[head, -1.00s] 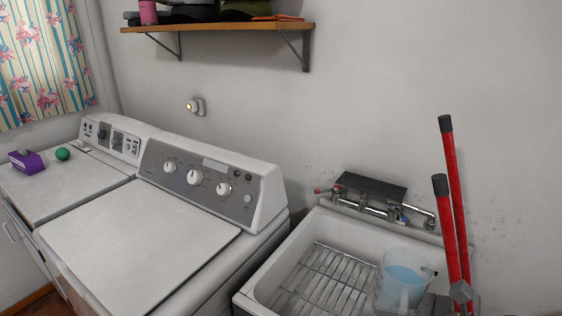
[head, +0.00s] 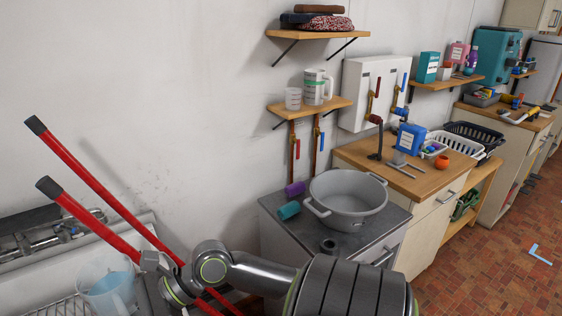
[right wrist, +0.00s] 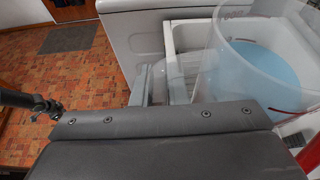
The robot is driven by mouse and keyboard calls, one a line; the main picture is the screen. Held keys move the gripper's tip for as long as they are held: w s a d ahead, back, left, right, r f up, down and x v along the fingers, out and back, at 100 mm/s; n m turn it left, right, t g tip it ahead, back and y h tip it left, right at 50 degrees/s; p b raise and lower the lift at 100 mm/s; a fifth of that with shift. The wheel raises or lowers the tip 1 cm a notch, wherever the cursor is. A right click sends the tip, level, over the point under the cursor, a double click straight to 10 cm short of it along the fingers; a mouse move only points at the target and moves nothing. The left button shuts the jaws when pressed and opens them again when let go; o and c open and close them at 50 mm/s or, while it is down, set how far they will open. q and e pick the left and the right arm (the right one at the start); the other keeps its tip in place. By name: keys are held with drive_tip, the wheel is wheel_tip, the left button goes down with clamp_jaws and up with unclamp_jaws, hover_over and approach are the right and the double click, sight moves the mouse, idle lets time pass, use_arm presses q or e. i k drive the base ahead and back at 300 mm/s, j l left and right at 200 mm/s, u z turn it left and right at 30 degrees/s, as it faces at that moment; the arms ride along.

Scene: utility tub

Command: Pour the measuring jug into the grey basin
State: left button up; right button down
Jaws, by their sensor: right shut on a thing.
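The measuring jug (head: 107,290) is clear, holds light blue liquid and looks about upright at the sink, in the lower left of the head view. It fills the upper right of the right wrist view (right wrist: 262,62). My right gripper (right wrist: 160,85) is shut on the jug; the exact contact is hard to make out. The grey basin (head: 348,203) is a round tub with side handles on a dark-topped cabinet, right of the jug. I see no contents in its visible part. My left gripper is not in view.
A red-handled tool (head: 88,205) leans between sink (head: 45,307) and basin, near my right arm. Purple (head: 295,188) and teal (head: 288,210) cylinders lie left of the basin; a dark round piece (head: 328,246) stands before it. A shelf (head: 312,106) hangs above.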

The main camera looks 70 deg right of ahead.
sight(345, 200)
drive_tip(key=k+l, duration=0.65)
drive_tip(key=l+z, duration=0.15)
drive_tip(key=z, duration=1.1)
drive_tip(key=k+l, duration=0.05)
